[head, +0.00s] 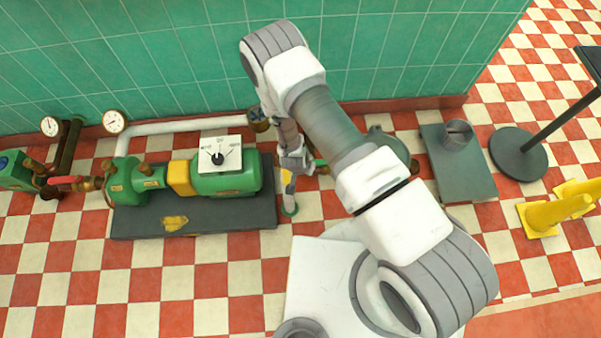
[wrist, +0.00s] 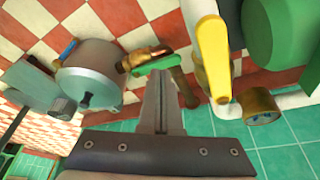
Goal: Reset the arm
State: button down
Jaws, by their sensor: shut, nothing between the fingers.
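My arm reaches over the floor toward the green tiled wall, and my gripper (head: 291,170) points down beside the right end of a green pump (head: 225,182). In the wrist view my gripper's fingers (wrist: 163,82) are together with nothing between them. A grey lidded vessel (wrist: 92,72) lies to the left of the fingers. In the head view my arm partly hides it.
A white dial box (head: 220,154) sits on the pump, with gauges (head: 114,121) and pipes to the left. At right are a grey plate (head: 465,185) bearing a metal cylinder (head: 458,133), a round-based stand (head: 518,154) and yellow cones (head: 545,217). The checkered floor at front left is clear.

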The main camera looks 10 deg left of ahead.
jog(key=a+r+p, duration=0.3)
jog(key=r, duration=0.6)
jog(key=shift+s+a+r, duration=0.15)
jog(key=shift+s+a, duration=0.05)
jog(key=shift+s, duration=0.05)
jog(key=shift+r, duration=0.1)
jog(key=w+d+r+n+y, duration=0.1)
jog(key=w+r+y, duration=0.15)
jog(key=r, duration=1.35)
jog(key=w+d+r+y, duration=0.1)
jog(key=w+r, duration=0.3)
jog(key=r, duration=1.2)
jog(key=s+d+r+n+t, duration=0.1)
jog(key=s+d+r, duration=0.5)
jog(key=r, duration=0.3)
jog(key=s+d+r+n+t, duration=0.1)
jog(key=s+d+r, duration=0.55)
jog(key=r, duration=0.35)
jog(key=s+d+r+h, duration=0.2)
jog(key=s+d+r, duration=0.1)
jog(key=s+d, duration=0.4)
notch_tip(320, 180, up, 22)
jog(key=a+p, duration=0.1)
jog(key=p, duration=2.1)
jog(key=shift+s+r+n+p, duration=0.25)
jog(key=shift+s+n+p, duration=0.1)
jog(key=shift+s+n, duration=0.1)
